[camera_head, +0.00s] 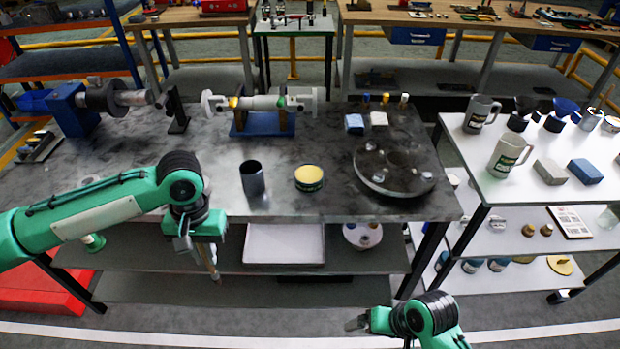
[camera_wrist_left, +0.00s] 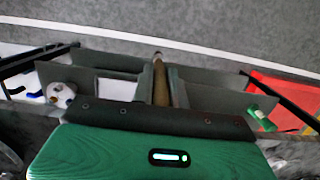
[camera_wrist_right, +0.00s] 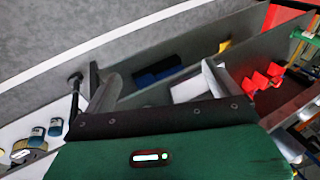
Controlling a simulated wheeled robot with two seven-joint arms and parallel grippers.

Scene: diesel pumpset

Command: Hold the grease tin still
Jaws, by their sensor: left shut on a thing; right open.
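The grease tin (camera_head: 309,179), short and round with a yellow top, stands upright on the dark workbench, right of a dark open cylinder (camera_head: 252,178). Neither gripper touches it. My left gripper (camera_head: 207,252) is at the bench's front edge, left of the tin and pointing down. It is shut on a thin brown stick-like thing, seen between its fingers in the left wrist view (camera_wrist_left: 160,88); I cannot tell exactly what it is. My right gripper (camera_head: 357,323) is low in front of the bench. Its fingers stand apart and empty in the right wrist view (camera_wrist_right: 160,85).
A round grey flanged plate (camera_head: 394,190) lies right of the tin. A shaft assembly on a blue stand (camera_head: 262,124) is behind. A white side table (camera_head: 520,185) holds jugs, funnels and blocks. A shelf (camera_head: 330,262) with a white tray runs below the bench.

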